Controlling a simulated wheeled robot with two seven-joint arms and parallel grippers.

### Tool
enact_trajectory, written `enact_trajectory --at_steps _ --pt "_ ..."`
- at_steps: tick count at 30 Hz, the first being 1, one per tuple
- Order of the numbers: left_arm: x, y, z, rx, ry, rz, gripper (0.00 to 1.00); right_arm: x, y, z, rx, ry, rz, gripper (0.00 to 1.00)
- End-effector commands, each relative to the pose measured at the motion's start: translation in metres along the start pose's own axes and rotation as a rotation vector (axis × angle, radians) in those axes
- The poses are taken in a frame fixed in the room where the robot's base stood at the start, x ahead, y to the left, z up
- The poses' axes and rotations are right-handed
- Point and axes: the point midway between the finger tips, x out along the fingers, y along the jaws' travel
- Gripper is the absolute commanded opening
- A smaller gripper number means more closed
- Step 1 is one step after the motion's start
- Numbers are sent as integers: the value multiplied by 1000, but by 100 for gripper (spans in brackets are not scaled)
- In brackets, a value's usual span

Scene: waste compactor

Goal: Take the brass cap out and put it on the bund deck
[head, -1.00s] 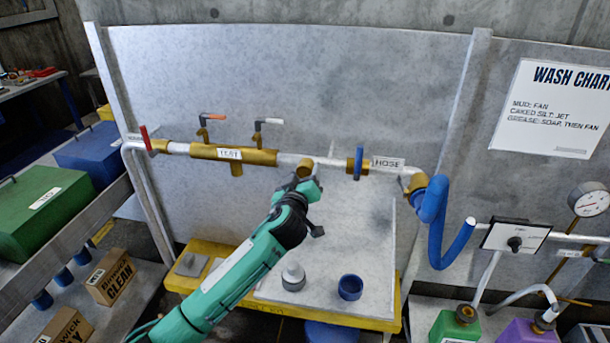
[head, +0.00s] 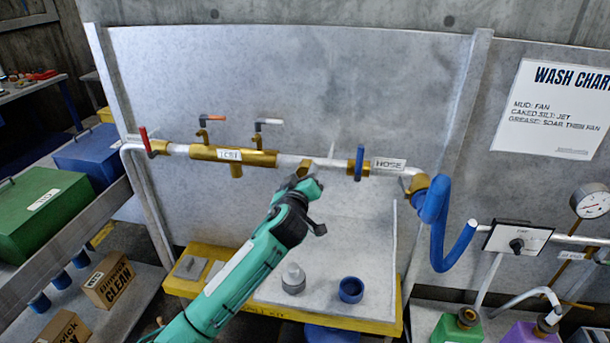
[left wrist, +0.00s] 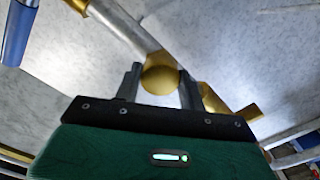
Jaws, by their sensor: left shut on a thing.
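The brass cap (left wrist: 160,78) shows as a round gold disc between the two dark fingers of my left gripper (left wrist: 160,85) in the left wrist view. The fingers are shut on it. The bund deck (head: 385,265) is the grey-topped platform with a yellow edge, below the gripper. My right gripper is not in view.
A grey conical piece (head: 293,279) and a blue cup (head: 351,289) stand on the deck. Grey plates (head: 190,267) lie at its left end. A blue hose (head: 435,215) hangs at right.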

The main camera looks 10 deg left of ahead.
Motion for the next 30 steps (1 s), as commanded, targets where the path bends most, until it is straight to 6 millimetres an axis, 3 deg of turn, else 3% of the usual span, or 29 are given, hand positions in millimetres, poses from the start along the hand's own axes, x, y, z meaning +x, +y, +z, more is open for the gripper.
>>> enact_trajectory --at_steps 1,10,15,26,30 --pt "0 -2 4 -36 1 1 17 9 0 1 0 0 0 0" --pt "0 -2 4 -274 0 0 17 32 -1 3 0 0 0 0" --pt "0 -1 2 -365 0 1 17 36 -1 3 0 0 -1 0" --pt "0 -1 2 -390 0 0 17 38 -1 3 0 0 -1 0" --pt "0 -2 4 -516 -1 -1 17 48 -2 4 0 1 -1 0"
